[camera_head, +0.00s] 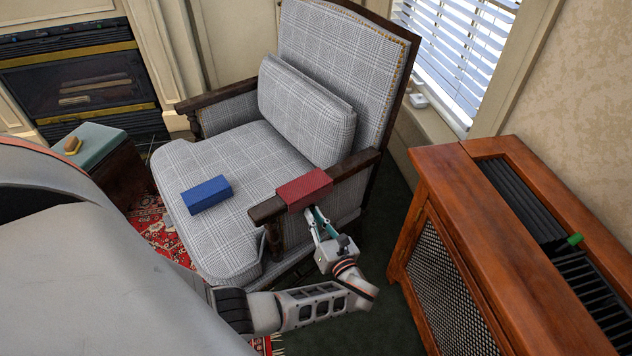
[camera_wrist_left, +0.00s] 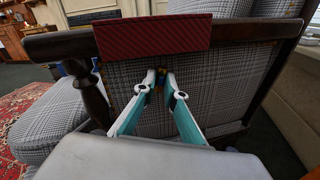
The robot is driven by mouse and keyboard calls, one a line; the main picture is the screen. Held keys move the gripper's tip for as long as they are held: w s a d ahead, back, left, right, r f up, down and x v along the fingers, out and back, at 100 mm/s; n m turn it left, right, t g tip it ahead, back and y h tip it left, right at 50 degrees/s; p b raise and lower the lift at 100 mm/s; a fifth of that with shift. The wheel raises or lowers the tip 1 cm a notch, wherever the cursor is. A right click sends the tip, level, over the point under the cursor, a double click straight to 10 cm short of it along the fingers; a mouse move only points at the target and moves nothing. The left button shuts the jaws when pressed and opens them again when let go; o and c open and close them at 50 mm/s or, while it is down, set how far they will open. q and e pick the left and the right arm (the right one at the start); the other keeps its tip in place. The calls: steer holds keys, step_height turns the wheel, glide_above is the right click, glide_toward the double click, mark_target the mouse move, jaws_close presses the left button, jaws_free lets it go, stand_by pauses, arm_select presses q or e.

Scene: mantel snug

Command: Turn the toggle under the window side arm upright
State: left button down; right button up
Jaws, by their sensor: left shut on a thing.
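The armchair's window side arm (camera_head: 355,164) is dark wood; in the left wrist view its rail (camera_wrist_left: 62,46) runs across the top. My left gripper (camera_head: 316,216) reaches in below that arm. In the left wrist view the two fingertips (camera_wrist_left: 161,80) are shut on the toggle (camera_wrist_left: 160,72), a small dark piece with blue and yellow bits. The fingers cover most of it, so its angle cannot be told. The toggle is hidden in the head view. My right gripper is in neither view.
A red box (camera_head: 305,187) rests on the window side arm, directly above my gripper. A blue box (camera_head: 206,194) lies on the plaid seat (camera_head: 180,165). A wooden cabinet (camera_head: 460,235) with a green piece (camera_head: 574,239) on it stands to the right. Dark floor separates it from the chair.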

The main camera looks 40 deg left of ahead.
arm_select(q)
steer(key=shift+f+n+b, duration=0.2)
steer(key=shift+n+b, duration=0.4)
steer(key=shift+n, duration=0.9)
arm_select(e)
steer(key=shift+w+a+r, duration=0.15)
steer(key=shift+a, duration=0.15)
arm_select(q)
steer(key=shift+r+y, duration=0.1)
steer(key=shift+y, duration=0.2)
steer(key=c, duration=2.1)
jaws_free()
